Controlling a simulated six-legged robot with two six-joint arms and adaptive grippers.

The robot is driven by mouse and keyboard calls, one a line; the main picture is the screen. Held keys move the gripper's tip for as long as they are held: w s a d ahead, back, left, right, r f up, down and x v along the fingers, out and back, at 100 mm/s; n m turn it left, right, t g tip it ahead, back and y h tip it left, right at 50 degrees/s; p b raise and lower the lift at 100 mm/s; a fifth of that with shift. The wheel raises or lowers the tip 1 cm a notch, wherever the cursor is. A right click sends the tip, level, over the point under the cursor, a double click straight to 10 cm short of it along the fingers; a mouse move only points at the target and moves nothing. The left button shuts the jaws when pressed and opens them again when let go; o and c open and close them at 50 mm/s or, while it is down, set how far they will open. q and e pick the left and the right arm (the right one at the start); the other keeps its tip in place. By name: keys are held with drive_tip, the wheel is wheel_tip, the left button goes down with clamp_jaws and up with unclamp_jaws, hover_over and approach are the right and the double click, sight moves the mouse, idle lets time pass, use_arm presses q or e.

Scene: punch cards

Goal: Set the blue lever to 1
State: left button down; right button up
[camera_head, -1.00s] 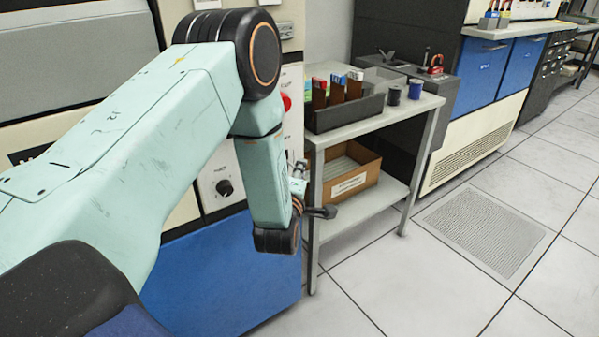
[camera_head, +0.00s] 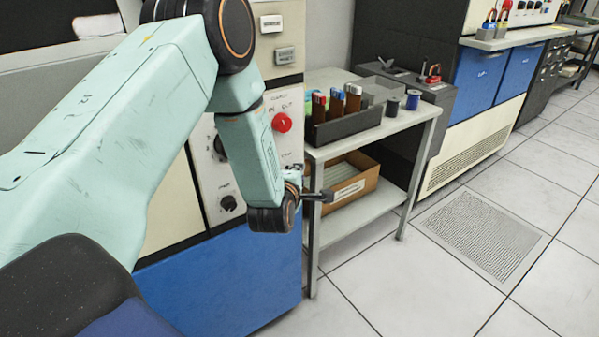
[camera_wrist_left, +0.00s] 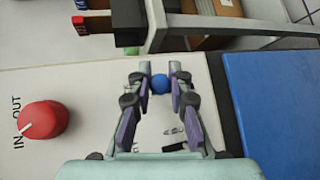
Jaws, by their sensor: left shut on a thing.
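The blue lever's round knob (camera_wrist_left: 160,84) shows in the left wrist view, between the two fingers of my left gripper (camera_wrist_left: 158,78). The gripper is shut on it. In the head view my left gripper (camera_head: 318,196) is at the right edge of the cream control panel (camera_head: 190,205), partly behind my own wrist. The lever is hidden there. Printed marks near the lever are partly covered by the fingers, and I cannot read the lever's setting. My right gripper is not in view.
A red knob (camera_head: 282,123) marked IN and OUT sits on the panel; it also shows in the left wrist view (camera_wrist_left: 43,119). A grey cart (camera_head: 425,108) stands close to the right, with a card rack (camera_head: 345,128) on top and a cardboard box (camera_head: 352,186) below. Floor at right is clear.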

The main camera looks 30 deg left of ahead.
use_arm(q)
drive_tip(key=shift+w+a+r, duration=0.15)
drive_tip(key=shift+a+r, duration=0.15)
drive_tip(key=shift+r, duration=0.4)
drive_tip(key=c, duration=1.2)
unclamp_jaws()
drive_tip(key=v, duration=1.2)
drive_tip(key=shift+r, duration=0.1)
